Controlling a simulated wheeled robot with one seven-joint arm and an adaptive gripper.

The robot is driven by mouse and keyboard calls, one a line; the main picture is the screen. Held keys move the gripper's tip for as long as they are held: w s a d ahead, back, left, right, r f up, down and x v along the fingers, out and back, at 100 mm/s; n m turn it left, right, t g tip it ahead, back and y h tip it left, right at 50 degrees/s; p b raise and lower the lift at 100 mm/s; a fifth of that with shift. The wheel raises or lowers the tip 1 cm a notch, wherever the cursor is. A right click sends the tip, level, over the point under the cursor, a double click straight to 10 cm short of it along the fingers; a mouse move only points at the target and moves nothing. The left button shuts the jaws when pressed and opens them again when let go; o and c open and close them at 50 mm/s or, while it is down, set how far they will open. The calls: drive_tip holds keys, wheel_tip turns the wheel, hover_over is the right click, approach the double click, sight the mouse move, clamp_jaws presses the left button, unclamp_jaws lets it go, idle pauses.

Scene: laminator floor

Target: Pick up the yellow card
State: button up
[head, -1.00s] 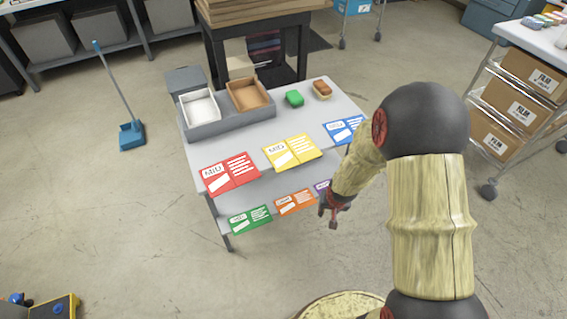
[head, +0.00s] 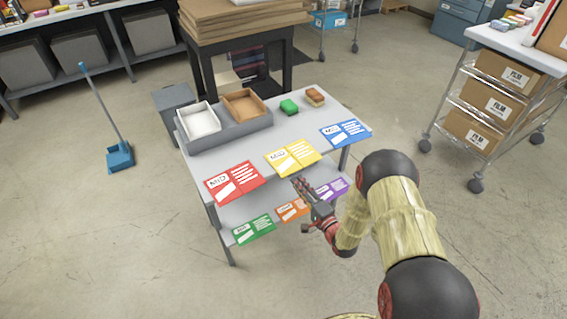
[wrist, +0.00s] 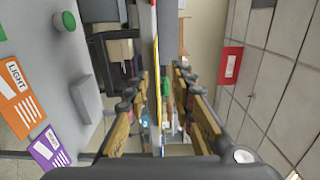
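The yellow card (head: 292,157) lies on the grey table's top at its front edge, between a red card and a blue card. In the wrist view a thin yellow strip (wrist: 156,60), apparently this card edge-on, stands between my finger lines. My gripper (head: 302,186) is in front of the table, just below and near the yellow card in the head view. In the wrist view its fingers (wrist: 157,103) are spread apart, one either side of the strip. Contact with the card cannot be told.
Red card (head: 234,182) and blue card (head: 345,132) flank it on the table (head: 222,152). Green (head: 252,229), orange (head: 292,209) and purple (head: 333,188) cards lie on the lower shelf. A two-compartment tray (head: 232,133) stands behind. Floor in front is open.

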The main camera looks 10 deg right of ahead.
drive_tip(key=b, duration=0.2)
approach(283, 162)
drive_tip(key=w+a, duration=0.2)
drive_tip(key=shift+w+a+f, duration=0.1)
drive_tip(key=shift+w+a, duration=0.05)
drive_tip(key=shift+w, duration=0.35)
clamp_jaws()
